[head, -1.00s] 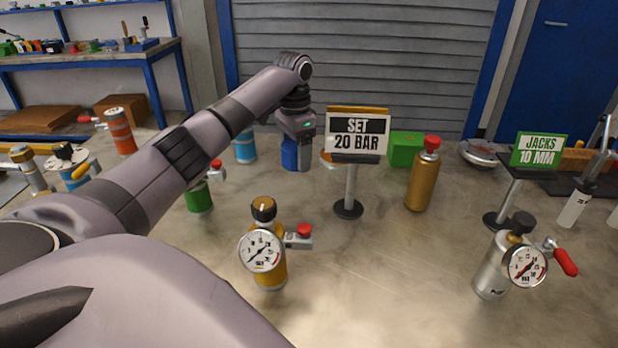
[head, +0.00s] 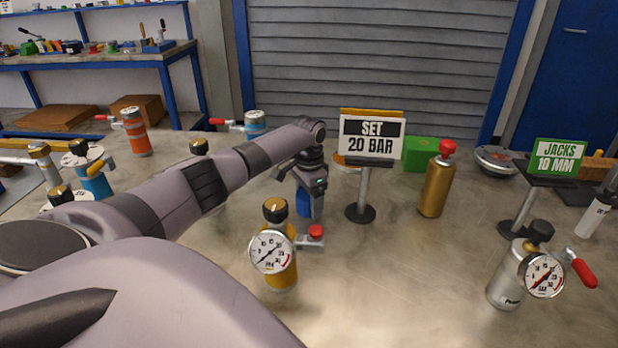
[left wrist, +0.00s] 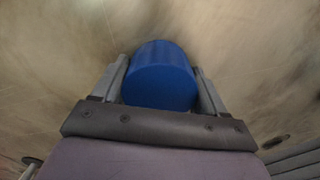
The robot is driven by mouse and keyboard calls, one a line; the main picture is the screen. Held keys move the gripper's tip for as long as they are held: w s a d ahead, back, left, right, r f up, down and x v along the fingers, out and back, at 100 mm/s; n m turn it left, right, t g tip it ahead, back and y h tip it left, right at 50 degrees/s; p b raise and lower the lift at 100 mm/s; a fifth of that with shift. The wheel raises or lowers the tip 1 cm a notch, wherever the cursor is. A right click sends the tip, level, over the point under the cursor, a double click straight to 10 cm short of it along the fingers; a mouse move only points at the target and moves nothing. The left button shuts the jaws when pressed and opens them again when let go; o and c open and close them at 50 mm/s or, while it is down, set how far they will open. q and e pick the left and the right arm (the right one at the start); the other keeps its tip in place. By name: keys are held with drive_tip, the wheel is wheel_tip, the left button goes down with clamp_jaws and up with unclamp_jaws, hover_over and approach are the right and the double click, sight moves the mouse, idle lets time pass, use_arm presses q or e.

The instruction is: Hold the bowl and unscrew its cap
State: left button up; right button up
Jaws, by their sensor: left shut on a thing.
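A plain blue cylinder (head: 306,205) is in my left gripper (head: 309,190), behind the yellow gauge vessel. In the left wrist view, the blue cylinder (left wrist: 160,75) sits between the two fingers, which are shut on it from both sides. Its smooth round end faces the wrist camera. I cannot tell from its look whether it is the bowl or where a cap is on it. The fingers hide part of its sides. In the head view I cannot tell whether it touches the bench. My right gripper is not in view.
The yellow gauge vessel (head: 282,270) stands close in front of the blue cylinder. A "SET 20 BAR" sign (head: 370,138) and a gold bottle (head: 436,188) stand to its right. A silver gauge vessel (head: 505,285) is at the right.

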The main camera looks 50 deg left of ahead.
use_arm(q)
drive_tip(key=shift+f, duration=0.1)
drive_tip(key=o, duration=1.2)
drive_tip(key=shift+c, duration=0.2)
wheel_tip(320, 180, up, 12)
drive_tip(key=shift+p, duration=0.4)
drive_tip(key=shift+s, duration=0.1)
